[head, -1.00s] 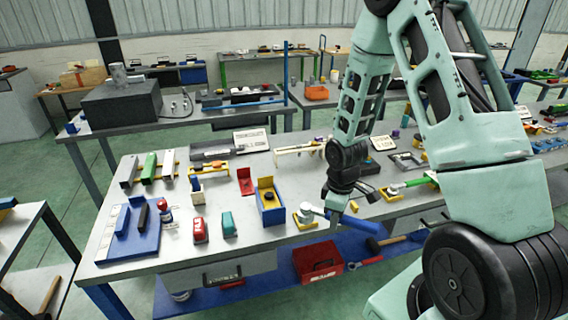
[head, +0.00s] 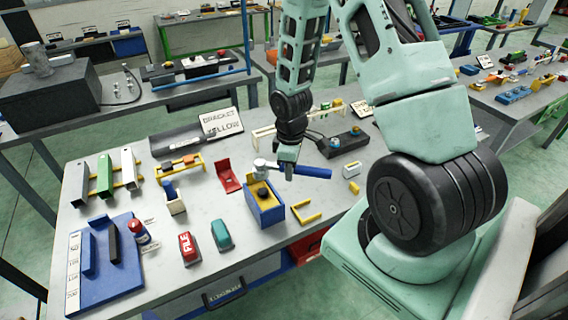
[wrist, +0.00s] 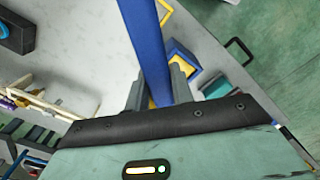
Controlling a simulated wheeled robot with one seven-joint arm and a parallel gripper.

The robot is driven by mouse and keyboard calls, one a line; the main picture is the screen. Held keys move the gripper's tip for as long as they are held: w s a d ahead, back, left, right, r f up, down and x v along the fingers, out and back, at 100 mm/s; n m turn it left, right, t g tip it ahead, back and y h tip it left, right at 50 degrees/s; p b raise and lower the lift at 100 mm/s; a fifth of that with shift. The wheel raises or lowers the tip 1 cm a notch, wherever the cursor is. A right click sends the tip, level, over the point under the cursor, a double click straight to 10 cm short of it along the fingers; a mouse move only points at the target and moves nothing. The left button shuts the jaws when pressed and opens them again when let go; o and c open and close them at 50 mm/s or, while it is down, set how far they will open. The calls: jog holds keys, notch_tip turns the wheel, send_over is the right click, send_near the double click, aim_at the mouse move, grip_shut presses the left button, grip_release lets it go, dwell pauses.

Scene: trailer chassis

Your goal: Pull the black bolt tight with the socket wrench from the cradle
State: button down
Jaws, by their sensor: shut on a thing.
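The socket wrench (head: 312,171) has a blue handle and a pale grey head. My gripper (head: 288,166) is shut on its handle near the head, and the handle sticks out to the right. In the wrist view the blue handle (wrist: 148,45) runs between my gripper's fingers (wrist: 157,92). The wrench head is over the back of an open blue box (head: 270,216) with a yellow inside. A small dark piece, likely the black bolt (head: 263,192), shows in the box; I cannot tell if the socket touches it.
A red bracket (head: 228,172) stands left of the box. Red (head: 188,248) and teal (head: 222,235) blocks are at front left. A black box with buttons (head: 344,141) lies behind right. The bench top (head: 255,258) is bare in front of the box.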

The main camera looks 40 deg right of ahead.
dwell(0.3)
notch_tip(320, 180, down, 7)
jog(key=b, duration=0.5)
jog(key=shift+r, duration=0.2)
jog(key=shift+s+f+b, duration=0.1)
jog(key=shift+f+b, duration=0.3)
jog(key=shift+f, duration=0.35)
dwell(2.1)
jog(key=c, duration=1.7)
grip_release()
jog(key=shift+c, duration=0.2)
grip_shut()
